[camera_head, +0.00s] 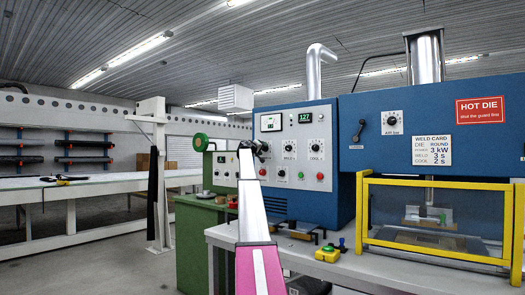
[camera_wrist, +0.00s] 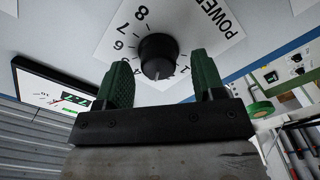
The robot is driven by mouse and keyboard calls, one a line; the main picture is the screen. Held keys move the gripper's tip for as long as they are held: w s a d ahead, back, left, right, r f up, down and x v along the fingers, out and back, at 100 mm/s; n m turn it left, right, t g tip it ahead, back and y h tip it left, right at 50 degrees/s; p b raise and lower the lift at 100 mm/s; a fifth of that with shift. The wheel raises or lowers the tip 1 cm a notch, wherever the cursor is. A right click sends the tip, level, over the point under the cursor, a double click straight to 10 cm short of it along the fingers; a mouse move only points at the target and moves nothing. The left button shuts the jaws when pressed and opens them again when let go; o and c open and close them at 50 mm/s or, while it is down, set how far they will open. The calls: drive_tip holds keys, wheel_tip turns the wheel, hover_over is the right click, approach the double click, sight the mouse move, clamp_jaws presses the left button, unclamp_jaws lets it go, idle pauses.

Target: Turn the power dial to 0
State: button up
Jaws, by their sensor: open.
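The power dial is a black round knob (camera_wrist: 158,52) on a white plate marked POWER, with numbers such as 6, 7 and 8 around it, in the wrist view. A light mark shows on its lower edge, but I cannot tell which number it points to. My gripper (camera_wrist: 160,62) is open, with one green finger on each side of the knob. I cannot tell whether either finger touches it. In the head view my gripper (camera_head: 260,148) is at the left part of the blue control panel (camera_head: 305,168) and hides the power dial there.
Other dials (camera_head: 289,148) (camera_head: 317,147), buttons (camera_head: 320,177) and a green display (camera_head: 304,118) share the panel. A yellow guard frame (camera_head: 362,215) stands right, below a weld card (camera_head: 431,150) reading power 3 kW. A grey bench (camera_head: 345,268) is in front.

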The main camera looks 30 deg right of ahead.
drive_tip(key=shift+w+d, duration=0.1)
drive_tip(key=shift+d, duration=0.15)
drive_tip(key=c, duration=0.9)
drive_tip(key=shift+n, duration=0.4)
drive_tip(key=n, duration=1.7)
drive_tip(key=shift+f, duration=0.2)
